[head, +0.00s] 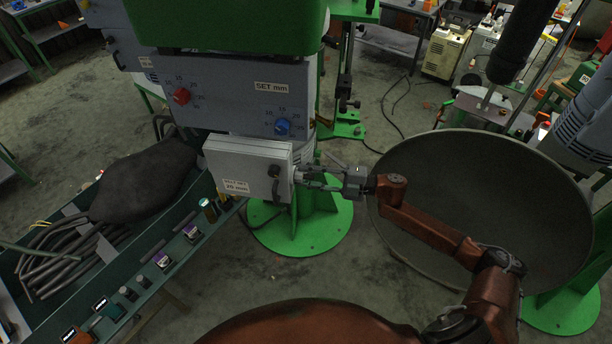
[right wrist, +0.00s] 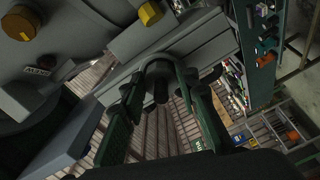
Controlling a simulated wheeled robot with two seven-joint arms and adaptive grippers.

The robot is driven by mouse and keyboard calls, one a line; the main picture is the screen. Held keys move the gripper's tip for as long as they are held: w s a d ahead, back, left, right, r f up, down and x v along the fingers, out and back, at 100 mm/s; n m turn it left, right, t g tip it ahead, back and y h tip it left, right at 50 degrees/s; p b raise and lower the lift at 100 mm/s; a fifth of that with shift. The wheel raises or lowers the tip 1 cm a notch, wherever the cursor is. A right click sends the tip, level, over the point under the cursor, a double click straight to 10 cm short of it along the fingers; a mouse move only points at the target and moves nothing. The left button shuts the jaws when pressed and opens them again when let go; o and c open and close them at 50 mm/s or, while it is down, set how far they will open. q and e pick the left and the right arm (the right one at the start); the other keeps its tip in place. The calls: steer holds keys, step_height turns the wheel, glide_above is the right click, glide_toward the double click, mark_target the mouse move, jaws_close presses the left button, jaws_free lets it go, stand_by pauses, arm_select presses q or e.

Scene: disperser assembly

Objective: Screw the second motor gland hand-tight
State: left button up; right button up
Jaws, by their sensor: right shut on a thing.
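In the head view, a light grey motor box (head: 248,167) with a label is mounted on the grey machine column. My right gripper (head: 308,178) is at its right side, fingers pointing left toward the box wall. In the right wrist view, my right gripper (right wrist: 160,100) has its two dark fingers on either side of a short dark cylindrical gland (right wrist: 160,90), close to the grey box wall. The gripper is shut on this gland. The gland's seat and thread are hidden, so I cannot tell how deep it sits. My left gripper is not in view.
A grey panel (head: 230,95) with a red and a blue knob is above the box. A large dark round bowl (head: 490,205) stands right of the column, beneath my right arm. A green bench (head: 130,285) with cables and small parts is at left.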

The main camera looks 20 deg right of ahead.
steer(key=shift+f, duration=0.15)
steer(key=o, duration=1.1)
steer(key=shift+s+d, duration=0.1)
steer(key=shift+d, duration=0.05)
steer(key=shift+o, duration=0.2)
steer(key=v, duration=1.2)
